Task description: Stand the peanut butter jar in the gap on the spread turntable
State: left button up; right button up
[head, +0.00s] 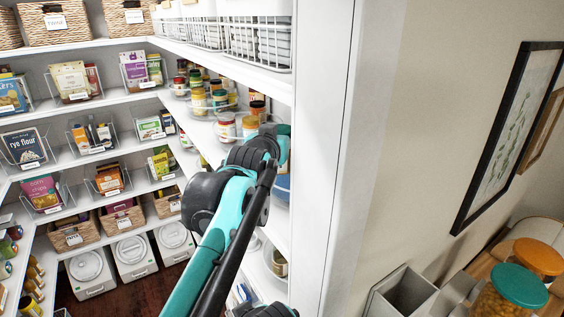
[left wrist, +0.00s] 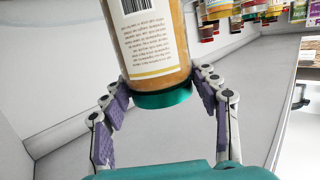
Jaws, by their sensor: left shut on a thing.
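The peanut butter jar (left wrist: 158,45), tan with a cream label and a green lid (left wrist: 163,97), fills the middle of the left wrist view, which shows the scene upside down. My left gripper (left wrist: 162,103) is shut on it, with purple finger pads on both sides of the lid end. In the head view my arm hides the gripper and I cannot make out the held jar. A clear round turntable (head: 205,117) with several jars stands on the shelf beyond my arm. Jars also show at the top of the left wrist view (left wrist: 215,10). I cannot make out the gap. My right gripper is not in view.
A white shelf upright (head: 322,150) stands right of my arm. A wire basket (head: 258,42) sits on the shelf above. More shelves with bins and woven baskets (head: 75,232) fill the left. Bare shelf surface (left wrist: 262,75) shows beside the held jar.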

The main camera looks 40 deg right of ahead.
pick_arm(q)
jog(key=f, duration=0.3)
jog(key=d+f, duration=0.1)
jog(key=f, duration=0.1)
jog(key=shift+w+f+p, duration=0.3)
jog(key=shift+w+p, duration=0.05)
jog(key=shift+w, duration=0.05)
jog(key=shift+s+a+f, duration=0.1)
jog(key=shift+a+f, duration=0.1)
jog(key=shift+f, duration=0.05)
jog(key=shift+s+a, duration=0.2)
jog(key=shift+w+d+f, duration=0.1)
jog(key=shift+f, duration=0.05)
jog(key=o, duration=1.8)
